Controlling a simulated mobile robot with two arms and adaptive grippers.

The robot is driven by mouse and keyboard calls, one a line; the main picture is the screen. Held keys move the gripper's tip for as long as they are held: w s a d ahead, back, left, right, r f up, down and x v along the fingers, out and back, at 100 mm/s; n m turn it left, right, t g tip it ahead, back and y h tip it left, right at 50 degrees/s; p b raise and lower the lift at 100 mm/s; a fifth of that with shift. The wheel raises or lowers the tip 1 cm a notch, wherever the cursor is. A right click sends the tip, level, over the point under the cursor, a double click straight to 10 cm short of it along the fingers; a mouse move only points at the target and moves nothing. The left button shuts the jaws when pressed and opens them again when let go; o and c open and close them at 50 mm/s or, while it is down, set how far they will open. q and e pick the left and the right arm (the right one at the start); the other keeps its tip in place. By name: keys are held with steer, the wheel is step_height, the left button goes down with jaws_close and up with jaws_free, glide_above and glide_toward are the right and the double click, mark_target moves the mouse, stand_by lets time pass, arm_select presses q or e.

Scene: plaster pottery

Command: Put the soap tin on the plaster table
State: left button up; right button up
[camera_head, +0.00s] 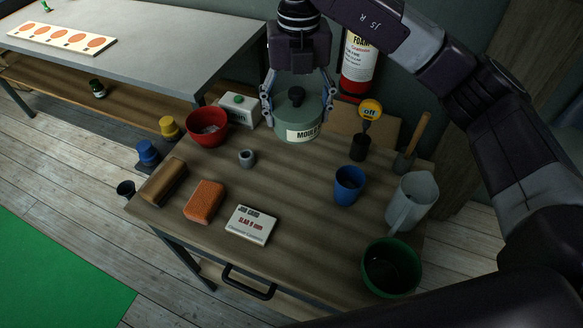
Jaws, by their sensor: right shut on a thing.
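A round grey-green tin (296,118) with a dark knob on its lid shows a white label reading "MOULD", the rest cut off; I take it as the soap tin. My right gripper (298,100) points down from above, its fingers closed on both sides of the tin. The tin is over the back of the wooden table (290,180); whether it touches the top I cannot tell. A grey-topped table (160,50) stands at the back left; which of the two is the plaster table is not marked. My left gripper is not in view.
Near the tin are a white box (239,109) and a red bowl (207,127). A blue cup (349,185), pale jug (410,200) and green bowl (391,267) stand right. A board with orange discs (60,38) lies on the grey top, otherwise largely clear.

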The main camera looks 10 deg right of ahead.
steer(key=f, duration=0.5)
steer(key=shift+s, duration=0.25)
step_height(320, 180, down, 8)
steer(key=shift+w+f+p, duration=0.15)
steer(key=shift+f+p, duration=0.1)
steer(key=shift+p, duration=0.8)
steer(key=shift+f+p, duration=0.45)
steer(key=shift+f, duration=2.1)
steer(key=o, duration=2.1)
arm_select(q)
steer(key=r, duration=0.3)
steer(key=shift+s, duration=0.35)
arm_select(e)
steer(key=shift+o, duration=0.2)
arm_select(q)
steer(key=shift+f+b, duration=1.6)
arm_select(e)
step_height(320, 180, up, 12)
